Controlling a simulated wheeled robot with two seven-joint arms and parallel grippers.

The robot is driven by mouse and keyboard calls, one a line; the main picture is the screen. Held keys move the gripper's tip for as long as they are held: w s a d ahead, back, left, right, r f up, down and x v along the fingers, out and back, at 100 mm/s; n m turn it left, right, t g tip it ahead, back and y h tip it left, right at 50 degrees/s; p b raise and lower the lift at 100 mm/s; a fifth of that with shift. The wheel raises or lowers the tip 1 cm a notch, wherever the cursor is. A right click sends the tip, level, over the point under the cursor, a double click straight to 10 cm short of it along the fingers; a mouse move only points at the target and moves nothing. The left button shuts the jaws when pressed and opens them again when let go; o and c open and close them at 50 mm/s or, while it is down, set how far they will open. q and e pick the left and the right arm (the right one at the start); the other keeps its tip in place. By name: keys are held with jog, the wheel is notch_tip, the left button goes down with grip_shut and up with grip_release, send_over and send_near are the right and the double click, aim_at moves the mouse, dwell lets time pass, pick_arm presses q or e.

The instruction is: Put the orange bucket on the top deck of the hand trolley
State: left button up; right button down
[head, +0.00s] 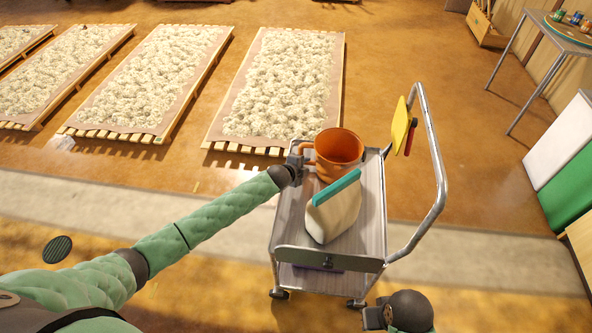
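The orange bucket (338,150) is upright at the far end of the hand trolley's top deck (365,215). I cannot tell whether its base rests on the deck or hangs just above it. Its handle loop points left. My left gripper (297,161) is at this handle and looks shut on it, though the fingertips are small and partly hidden. A white container with a teal top (334,209) stands on the deck, just in front of the bucket. My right gripper (374,317) is low at the bottom edge, near the trolley's front wheel, and its fingers do not show clearly.
The trolley's metal push handle (441,170) rises on the right, with a yellow item (400,124) hanging by it. Wooden pallets of pale fleece-like material (282,85) lie behind. A side table (570,30) and white and green panels (562,150) stand at right.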

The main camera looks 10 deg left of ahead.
pick_arm(q)
jog(key=v, duration=0.7)
jog(key=shift+s+b, duration=0.1)
jog(key=shift+b, duration=0.3)
jog(key=shift+s+a+r, duration=0.3)
jog(key=shift+s+r, duration=0.1)
jog(key=shift+s, duration=0.1)
pick_arm(e)
jog(key=shift+w+a+f+t, duration=0.3)
jog(key=shift+w+a, duration=0.3)
jog(key=shift+a, duration=0.1)
jog(key=shift+s+d, duration=0.1)
jog(key=shift+d, duration=0.05)
